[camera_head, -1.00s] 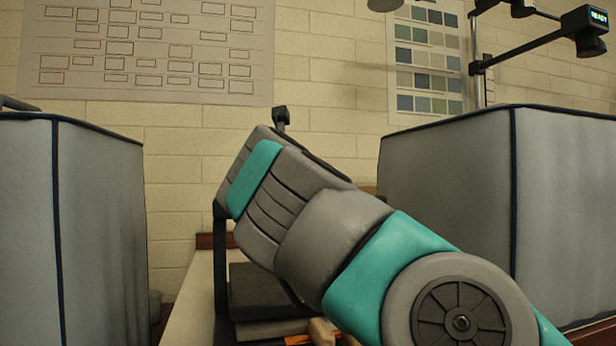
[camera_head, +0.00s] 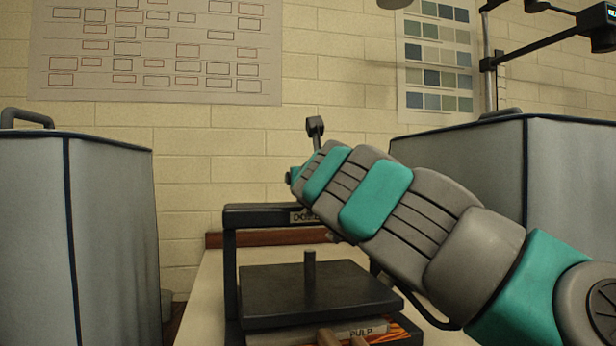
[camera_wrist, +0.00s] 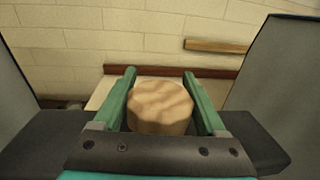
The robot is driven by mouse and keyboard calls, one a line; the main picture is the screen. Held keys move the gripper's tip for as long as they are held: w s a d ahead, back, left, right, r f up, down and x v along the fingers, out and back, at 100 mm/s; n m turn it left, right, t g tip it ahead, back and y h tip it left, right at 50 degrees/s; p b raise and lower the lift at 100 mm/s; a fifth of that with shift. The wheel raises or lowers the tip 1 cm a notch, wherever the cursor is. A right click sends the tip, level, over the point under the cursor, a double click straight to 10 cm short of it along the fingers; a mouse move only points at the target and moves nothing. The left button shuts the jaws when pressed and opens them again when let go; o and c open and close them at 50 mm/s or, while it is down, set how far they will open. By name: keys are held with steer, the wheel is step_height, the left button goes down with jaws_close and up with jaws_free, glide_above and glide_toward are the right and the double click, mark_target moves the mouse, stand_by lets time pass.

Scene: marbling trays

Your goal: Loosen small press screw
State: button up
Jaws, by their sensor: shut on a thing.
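A small black press stands on a pale bench in the head view. Its crossbar (camera_head: 260,216) carries a partly hidden label. Its dark flat plate (camera_head: 270,292) lies below, with a short upright post (camera_head: 309,268) on it. In the wrist view, my gripper (camera_wrist: 160,74) has its green fingers on both sides of a round wooden knob (camera_wrist: 160,108) and is shut on it. I cannot tell if this knob belongs to the press screw. My arm covers the right part of the crossbar in the head view, and the knob and fingers are hidden there.
Grey fabric-covered boxes stand at the left (camera_head: 110,230) and right (camera_head: 570,200). A brick wall with charts is behind. Bare bench (camera_head: 205,300) shows left of the press.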

steer(key=o, duration=1.3)
steer(key=shift+s+d, duration=0.25)
steer(key=shift+s, duration=1.05)
steer(key=shift+s+d, duration=0.2)
steer(key=shift+s, duration=1.05)
steer(key=shift+s+d, duration=0.25)
steer(key=shift+s, duration=1.05)
